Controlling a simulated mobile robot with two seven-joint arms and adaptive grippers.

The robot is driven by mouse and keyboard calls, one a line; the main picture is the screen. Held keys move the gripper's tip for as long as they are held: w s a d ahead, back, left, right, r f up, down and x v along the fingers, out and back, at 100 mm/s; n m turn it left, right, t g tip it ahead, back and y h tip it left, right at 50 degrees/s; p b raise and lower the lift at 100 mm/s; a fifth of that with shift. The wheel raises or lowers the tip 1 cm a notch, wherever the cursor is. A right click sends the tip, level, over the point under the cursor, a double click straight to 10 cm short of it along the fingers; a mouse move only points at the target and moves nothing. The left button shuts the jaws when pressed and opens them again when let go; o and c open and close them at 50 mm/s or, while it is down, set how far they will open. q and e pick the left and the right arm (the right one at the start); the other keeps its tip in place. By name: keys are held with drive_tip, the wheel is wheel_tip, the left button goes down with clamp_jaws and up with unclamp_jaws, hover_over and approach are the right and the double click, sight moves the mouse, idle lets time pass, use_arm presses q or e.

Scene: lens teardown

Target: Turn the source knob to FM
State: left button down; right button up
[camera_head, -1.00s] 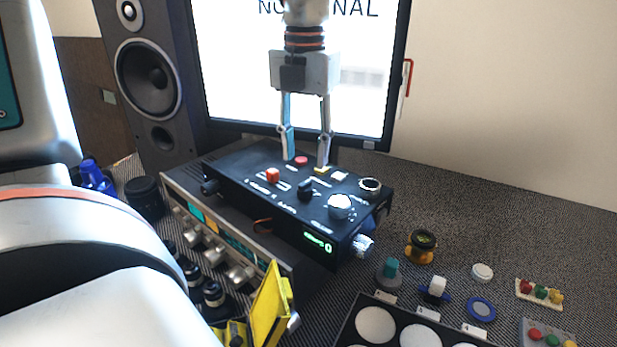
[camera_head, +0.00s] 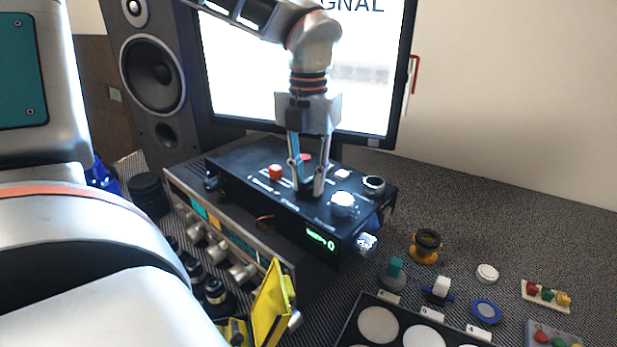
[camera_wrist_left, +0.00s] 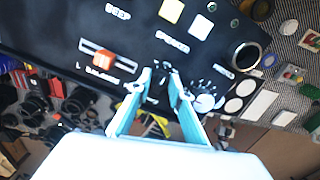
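The source knob is a small black knob on top of the black control box (camera_head: 262,205); it stands between my left fingertips and is mostly hidden by them in the head view. In the left wrist view the dark knob (camera_wrist_left: 162,73) shows between the two tips. My left gripper (camera_head: 309,188) points down, its fingers drawn in on both sides of the knob, and looks shut on it. It also shows in the left wrist view (camera_wrist_left: 163,84). The knob's pointer and the FM mark are too small to read. My right gripper is not in view.
A white knob (camera_head: 342,202), a red slider cap (camera_head: 275,172) and a dark ring (camera_head: 373,184) sit close by on the box. A monitor (camera_head: 240,75) stands behind. A yellow part (camera_head: 271,305) is in front, and several small parts lie at right.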

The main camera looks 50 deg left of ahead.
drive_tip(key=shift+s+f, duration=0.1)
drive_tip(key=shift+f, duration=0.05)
use_arm(q)
drive_tip(key=shift+f+n+b, duration=0.15)
drive_tip(key=shift+n+b, duration=0.15)
drive_tip(key=shift+b, duration=0.05)
drive_tip(key=shift+n, duration=0.3)
drive_tip(key=shift+f+n+b, duration=0.1)
drive_tip(key=shift+n+b, duration=1)
drive_tip(key=n+b, duration=0.1)
drive_tip(key=n, duration=0.1)
drive_tip(key=shift+n+b, duration=0.35)
drive_tip(key=shift+n, duration=0.55)
drive_tip(key=shift+r+n+b, duration=0.2)
drive_tip(key=shift+n+b, duration=0.1)
drive_tip(key=shift+b, duration=0.05)
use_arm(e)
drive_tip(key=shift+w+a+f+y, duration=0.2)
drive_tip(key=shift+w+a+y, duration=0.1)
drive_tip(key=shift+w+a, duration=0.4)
use_arm(q)
drive_tip(key=shift+r, duration=0.1)
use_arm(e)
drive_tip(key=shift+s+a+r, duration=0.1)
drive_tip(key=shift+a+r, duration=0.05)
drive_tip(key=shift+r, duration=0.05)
